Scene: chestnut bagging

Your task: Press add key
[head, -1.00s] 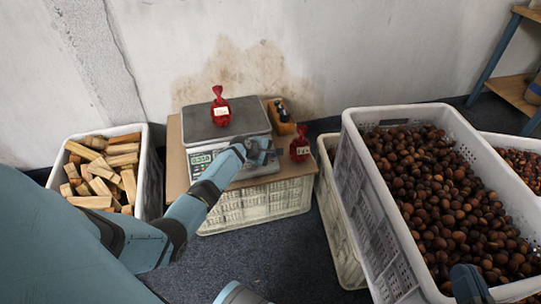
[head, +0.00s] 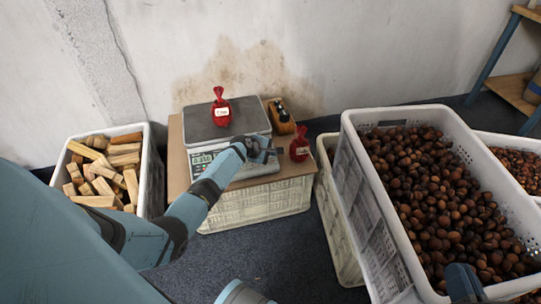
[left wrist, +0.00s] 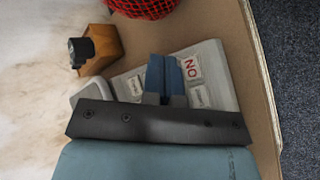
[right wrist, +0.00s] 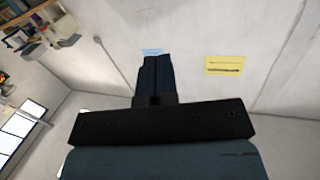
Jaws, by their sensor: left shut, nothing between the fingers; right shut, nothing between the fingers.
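The scale (head: 225,115) stands on a board-topped crate, with its display (head: 203,159) and key panel facing me. My left gripper (head: 275,153) is shut and empty over the right part of the panel, hiding several keys. In the left wrist view, its closed blue fingertips (left wrist: 162,60) are over the pale key panel (left wrist: 215,62), beside a key with red ON lettering (left wrist: 192,68). I cannot read which key is the add key, nor tell whether the tips touch. My right gripper (head: 463,278) is shut and empty, at the near end of the chestnut crate.
A tied red bag (head: 221,110) sits on the scale's plate and another (head: 299,146) stands to its right. A wooden block with a black top (head: 281,113) is behind. A crate of wood pieces (head: 147,180) stands left, a large chestnut crate (head: 350,165) right.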

